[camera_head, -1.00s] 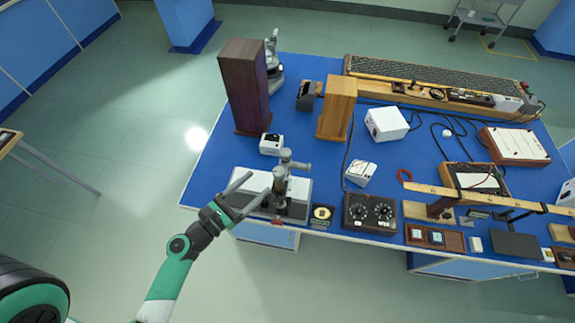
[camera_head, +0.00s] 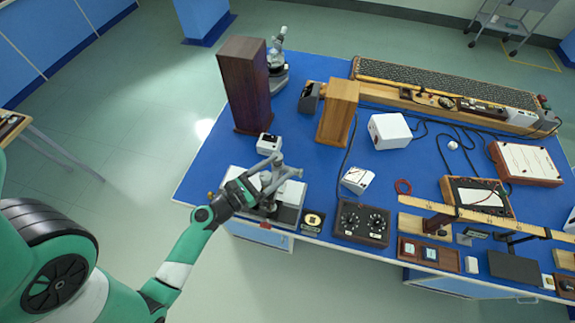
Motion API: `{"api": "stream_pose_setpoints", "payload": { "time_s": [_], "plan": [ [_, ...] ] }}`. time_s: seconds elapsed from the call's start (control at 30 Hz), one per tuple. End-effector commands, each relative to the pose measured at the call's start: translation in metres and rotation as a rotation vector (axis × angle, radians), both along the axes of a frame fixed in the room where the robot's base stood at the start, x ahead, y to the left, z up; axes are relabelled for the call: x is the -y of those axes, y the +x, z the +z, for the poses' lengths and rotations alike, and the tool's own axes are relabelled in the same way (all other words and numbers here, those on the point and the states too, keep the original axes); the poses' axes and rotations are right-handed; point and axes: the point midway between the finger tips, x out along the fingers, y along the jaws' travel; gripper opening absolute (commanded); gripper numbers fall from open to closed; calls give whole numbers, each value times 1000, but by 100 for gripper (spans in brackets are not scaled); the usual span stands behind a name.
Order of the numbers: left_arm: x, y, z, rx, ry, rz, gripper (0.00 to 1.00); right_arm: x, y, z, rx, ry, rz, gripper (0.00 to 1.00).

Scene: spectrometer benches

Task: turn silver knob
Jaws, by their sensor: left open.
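A grey metal instrument, which looks like a spectrometer (camera_head: 291,195), stands on a pale base at the near left edge of the blue bench (camera_head: 330,155). My left gripper (camera_head: 270,175) reaches in from the left over this instrument. Its jaws are open, with the grey fingers beside or around the upper metal part. I cannot tell whether they touch it. I cannot pick out the silver knob; it is small or hidden behind the gripper and wrist. My right gripper is out of view.
A dark wooden box (camera_head: 244,85) and a lighter wooden box (camera_head: 338,113) stand behind. A small white device (camera_head: 268,144) sits close behind the instrument. A black box with dials (camera_head: 361,222) lies to the right. A round brass-coloured piece (camera_head: 313,219) sits between them.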

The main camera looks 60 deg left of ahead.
Motion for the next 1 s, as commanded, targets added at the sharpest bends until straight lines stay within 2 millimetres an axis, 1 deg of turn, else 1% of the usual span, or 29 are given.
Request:
{"api": "stream_pose_setpoints", "payload": {
  "time_s": [0.17,0.27,0.3,0.37,0.5,0.6,1.0],
  "plan": [
    [0,0,0,0,0,0,74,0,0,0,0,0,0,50],
    [0,0,0,0,0,0,58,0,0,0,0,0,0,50],
    [0,0,0,0,0,0,51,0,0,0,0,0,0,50],
    [0,0,0,0,0,0,40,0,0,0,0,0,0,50],
    [0,0,0,0,0,0,15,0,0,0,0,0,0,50],
    [0,0,0,0,0,0,0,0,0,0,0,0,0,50],
    [0,0,0,0,-1,23,0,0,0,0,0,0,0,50]
  ]
}}
